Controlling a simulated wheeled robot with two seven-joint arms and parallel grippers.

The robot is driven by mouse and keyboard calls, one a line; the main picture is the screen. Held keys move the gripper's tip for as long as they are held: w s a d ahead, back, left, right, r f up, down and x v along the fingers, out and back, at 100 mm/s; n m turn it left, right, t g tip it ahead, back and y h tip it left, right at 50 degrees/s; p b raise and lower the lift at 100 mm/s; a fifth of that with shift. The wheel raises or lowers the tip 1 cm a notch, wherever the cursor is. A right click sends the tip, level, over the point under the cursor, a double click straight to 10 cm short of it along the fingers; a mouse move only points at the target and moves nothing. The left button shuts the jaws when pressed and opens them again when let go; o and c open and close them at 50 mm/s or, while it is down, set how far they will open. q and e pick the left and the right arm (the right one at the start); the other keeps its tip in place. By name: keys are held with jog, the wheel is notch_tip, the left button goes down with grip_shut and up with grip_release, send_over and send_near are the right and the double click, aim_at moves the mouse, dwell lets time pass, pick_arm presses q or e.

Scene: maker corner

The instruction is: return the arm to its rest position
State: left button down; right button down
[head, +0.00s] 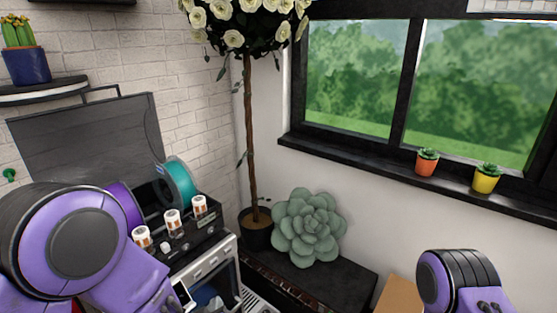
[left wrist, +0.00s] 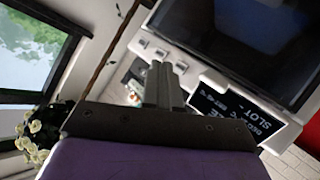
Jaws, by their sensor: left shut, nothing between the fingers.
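My left arm (head: 75,245), purple with a grey disc, fills the lower left of the head view and reaches toward the machine at the left. In the left wrist view my left gripper (left wrist: 162,86) has its two grey fingers together, with nothing between them. The fingers point toward the front of a white and black machine (left wrist: 205,70) with a lit display (left wrist: 235,115); I cannot tell whether they touch it. Part of my right arm (head: 458,282) shows at the lower right of the head view; its gripper is out of view.
Spools, including a teal one (head: 181,184), and several small white jars (head: 172,222) sit on top of the machine (head: 215,258). A potted rose tree (head: 257,235) and a big succulent (head: 308,228) stand beyond. Two small pots (head: 426,165) stand on the window sill (head: 400,175).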

pick_arm(q)
jog(key=s+a+f+g+b, duration=0.2)
jog(key=s+a+f, duration=0.3)
jog(key=s+f, duration=0.3)
jog(key=s+a+f+g+y+b, duration=0.1)
jog(key=s+a+f+g, duration=0.3)
jog(key=s+f, duration=0.5)
jog(key=s+a+f+g+y+b, duration=0.1)
jog(key=s+a+f+g+b, duration=0.2)
jog(key=s+a+f, duration=0.3)
notch_tip(320, 180, down, 4)
jog(key=s+g, duration=0.1)
jog(key=s, duration=0.1)
jog(key=shift+s+a, duration=0.3)
jog(key=shift+s, duration=0.1)
